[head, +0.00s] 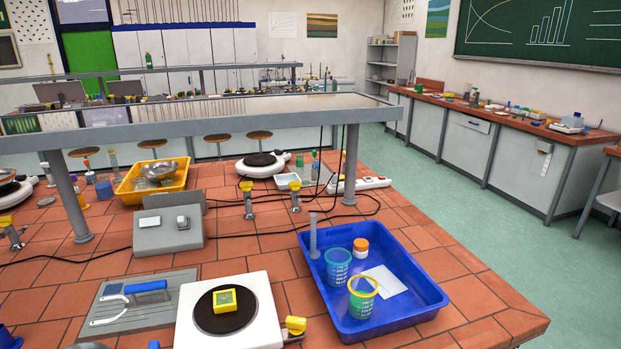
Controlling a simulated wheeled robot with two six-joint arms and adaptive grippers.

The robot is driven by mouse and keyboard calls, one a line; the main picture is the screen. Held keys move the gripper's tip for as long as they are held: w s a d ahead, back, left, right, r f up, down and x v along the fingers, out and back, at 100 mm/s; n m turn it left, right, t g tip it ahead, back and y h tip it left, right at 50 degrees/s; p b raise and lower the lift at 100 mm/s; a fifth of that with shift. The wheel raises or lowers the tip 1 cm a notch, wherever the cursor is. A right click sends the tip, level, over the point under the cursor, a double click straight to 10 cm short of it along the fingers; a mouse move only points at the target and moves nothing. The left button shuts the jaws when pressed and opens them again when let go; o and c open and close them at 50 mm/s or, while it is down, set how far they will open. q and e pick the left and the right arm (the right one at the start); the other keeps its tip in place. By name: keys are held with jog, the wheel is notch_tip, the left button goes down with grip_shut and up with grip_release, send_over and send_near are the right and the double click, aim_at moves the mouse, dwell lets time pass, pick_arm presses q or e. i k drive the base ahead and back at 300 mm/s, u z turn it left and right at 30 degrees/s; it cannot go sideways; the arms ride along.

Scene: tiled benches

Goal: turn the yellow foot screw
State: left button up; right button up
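A yellow knob (295,325) sticks out at the right front corner of a white square device (262,308) on the tiled bench. It looks like the yellow foot screw, but its stem and foot are hard to make out. The device carries a round dark plate (224,326). A small yellow block with a green face (224,300) sits on that plate. The device's front edge is cut off by the bottom of the head view. Neither of my grippers shows in this view.
A blue tray (432,296) with two beakers and an orange-capped jar stands right of the device. A grey board (170,309) with blue-handled tools lies left. A grey sloped box (168,236) stands behind. A metal frame post (351,165) rises farther back.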

aim_at(296, 326)
jog(key=u, duration=0.55)
jog(key=k, duration=1.3)
jog(key=u, duration=1.35)
jog(key=i, duration=1.05)
jog(key=z, duration=0.55)
jog(key=i, duration=0.55)
jog(key=z, duration=0.65)
